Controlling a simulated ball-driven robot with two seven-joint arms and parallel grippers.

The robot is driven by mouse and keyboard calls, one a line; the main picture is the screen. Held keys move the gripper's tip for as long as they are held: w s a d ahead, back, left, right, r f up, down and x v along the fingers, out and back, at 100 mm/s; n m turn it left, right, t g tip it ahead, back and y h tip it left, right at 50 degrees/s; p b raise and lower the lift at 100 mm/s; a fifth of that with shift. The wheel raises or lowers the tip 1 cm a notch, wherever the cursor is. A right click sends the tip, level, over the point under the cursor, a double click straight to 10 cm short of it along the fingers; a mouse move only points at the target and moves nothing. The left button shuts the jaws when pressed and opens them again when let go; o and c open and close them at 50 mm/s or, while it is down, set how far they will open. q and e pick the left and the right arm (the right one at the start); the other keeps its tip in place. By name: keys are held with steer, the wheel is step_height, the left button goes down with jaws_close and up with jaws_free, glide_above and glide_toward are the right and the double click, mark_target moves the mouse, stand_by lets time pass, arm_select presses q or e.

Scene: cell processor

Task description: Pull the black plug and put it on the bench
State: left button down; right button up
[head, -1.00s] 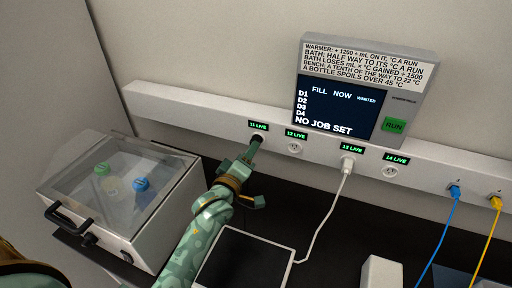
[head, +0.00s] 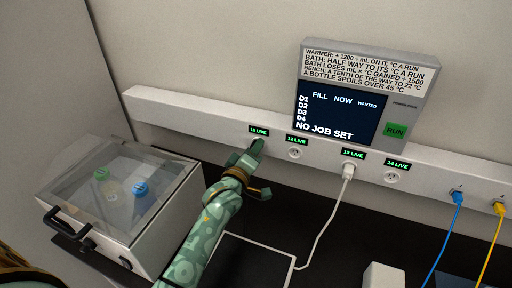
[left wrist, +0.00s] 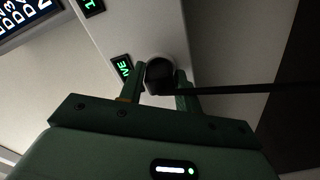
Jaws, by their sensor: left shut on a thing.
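The black plug (left wrist: 159,78) sits at the socket under the label "11 LIVE" on the white wall rail, and its dark cord runs off to the right in the left wrist view. My left gripper (left wrist: 160,92) is shut on the plug, one finger on each side. In the head view my left gripper (head: 256,148) is at the same socket and hides the plug. The dark bench (head: 320,205) lies below the rail. My right gripper does not show in either view.
A clear-lidded box (head: 120,190) with several bottles stands at left. A white plug (head: 348,170) sits under "13 LIVE", its cord crossing the bench. Blue (head: 457,197) and yellow (head: 499,209) plugs are at right. A screen panel (head: 350,100) stands above the rail. A dark white-edged plate lies beside my arm.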

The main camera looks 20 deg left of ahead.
arm_select(q)
steer(key=shift+s+p, duration=0.2)
steer(key=shift+p, duration=0.2)
steer(key=shift+s+p, duration=0.8)
steer(key=shift+s, duration=0.3)
